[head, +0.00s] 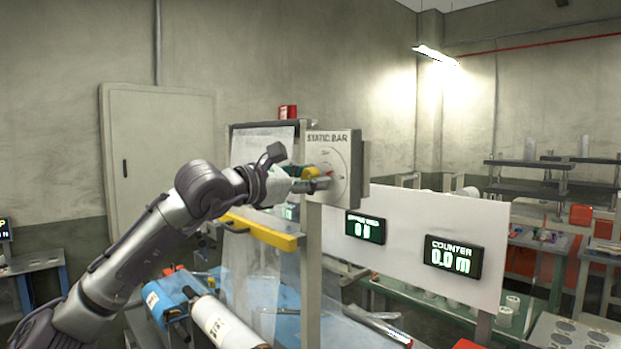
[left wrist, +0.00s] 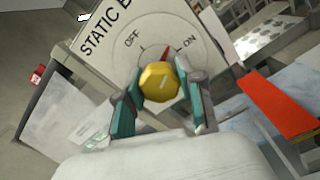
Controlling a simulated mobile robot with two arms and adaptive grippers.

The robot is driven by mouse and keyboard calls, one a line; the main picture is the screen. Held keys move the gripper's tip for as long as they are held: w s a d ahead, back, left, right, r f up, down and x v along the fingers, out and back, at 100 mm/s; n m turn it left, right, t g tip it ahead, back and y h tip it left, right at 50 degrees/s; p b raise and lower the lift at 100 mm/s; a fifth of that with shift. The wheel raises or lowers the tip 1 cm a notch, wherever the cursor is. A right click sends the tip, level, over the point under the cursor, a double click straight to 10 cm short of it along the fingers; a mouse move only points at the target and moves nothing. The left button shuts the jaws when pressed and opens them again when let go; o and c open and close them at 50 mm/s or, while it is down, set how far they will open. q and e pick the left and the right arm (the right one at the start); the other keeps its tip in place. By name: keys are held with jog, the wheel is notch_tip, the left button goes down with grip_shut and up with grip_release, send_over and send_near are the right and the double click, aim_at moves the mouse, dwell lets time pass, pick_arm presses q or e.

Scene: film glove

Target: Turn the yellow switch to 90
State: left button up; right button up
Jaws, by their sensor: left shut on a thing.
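The yellow switch (left wrist: 161,83) is a faceted knob on the pale "STATIC BAR" panel (left wrist: 112,50). In the left wrist view a red pointer beside the knob points toward the ON side, with OFF marked at upper left. The panel (head: 333,144) is upright on a post in the head view, where the yellow switch (head: 311,172) is partly hidden by my gripper. My left gripper (left wrist: 162,92) is shut on the knob, one teal-padded finger on each side. It also shows in the head view (head: 317,180). My right gripper is not in view.
A yellow bar (head: 262,233) runs below my left arm. A white board with a counter display (head: 453,257) stands right of the panel. Rolls (head: 222,322) lie at lower left. A grey cabinet (head: 158,158) stands behind. Benches fill the right side.

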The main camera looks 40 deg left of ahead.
pick_arm(q)
jog(key=m, duration=0.4)
jog(key=shift+m, duration=0.4)
dwell(0.4)
jog(key=o, duration=1.2)
jog(key=shift+c, duration=0.2)
jog(key=shift+s, duration=0.1)
jog(key=shift+s+r+m, duration=0.1)
jog(key=shift+s+m, duration=0.2)
jog(key=shift+s, duration=0.4)
jog(key=s+a, duration=0.1)
jog(key=s, duration=0.9)
jog(key=shift+s, duration=0.2)
